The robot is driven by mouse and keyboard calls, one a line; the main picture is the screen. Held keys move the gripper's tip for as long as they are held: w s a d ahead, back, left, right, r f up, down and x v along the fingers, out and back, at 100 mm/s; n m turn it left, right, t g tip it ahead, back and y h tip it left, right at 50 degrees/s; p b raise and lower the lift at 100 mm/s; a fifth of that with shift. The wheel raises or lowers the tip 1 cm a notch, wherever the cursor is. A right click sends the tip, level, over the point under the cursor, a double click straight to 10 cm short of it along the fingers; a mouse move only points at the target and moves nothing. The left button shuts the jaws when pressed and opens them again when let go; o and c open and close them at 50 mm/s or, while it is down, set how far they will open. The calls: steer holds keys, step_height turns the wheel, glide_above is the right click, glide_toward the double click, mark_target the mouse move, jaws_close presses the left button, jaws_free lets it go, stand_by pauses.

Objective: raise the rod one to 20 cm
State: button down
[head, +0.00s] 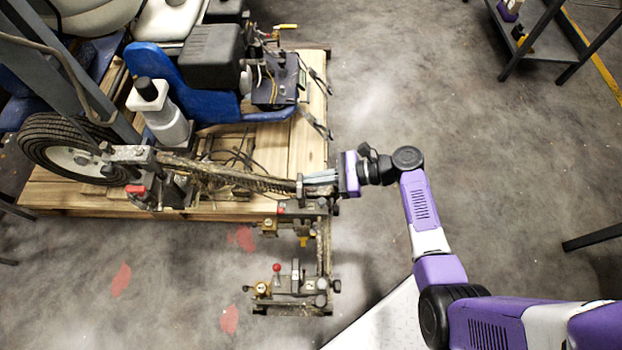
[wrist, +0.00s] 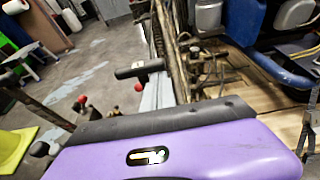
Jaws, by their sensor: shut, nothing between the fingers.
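The line striper (head: 240,178) stands on a wooden pallet, its long dirty bar running toward my gripper. Two clamp assemblies with small rods sit off its right end, the upper clamp (head: 290,225) and the lower clamp (head: 290,288). I cannot tell which rod is rod one. My gripper (head: 318,178) is shut and empty at the right end of the bar, above the upper clamp; I cannot tell if it touches.
A spare-looking wheel (head: 70,155) is at left. A metal cart (head: 545,40) stands upper right. The floor right of the pallet is open.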

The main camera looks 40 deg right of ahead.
steer(key=shift+r, duration=0.1)
step_height(320, 180, up, 9)
steer(key=p, duration=1)
steer(key=shift+w+r, duration=0.2)
steer(key=shift+w, duration=0.05)
steer(key=shift+f, duration=0.1)
step_height(320, 180, down, 5)
steer(key=b, duration=0.2)
steer(key=p+v, duration=0.1)
steer(key=v, duration=0.9)
steer(key=shift+s, duration=0.35)
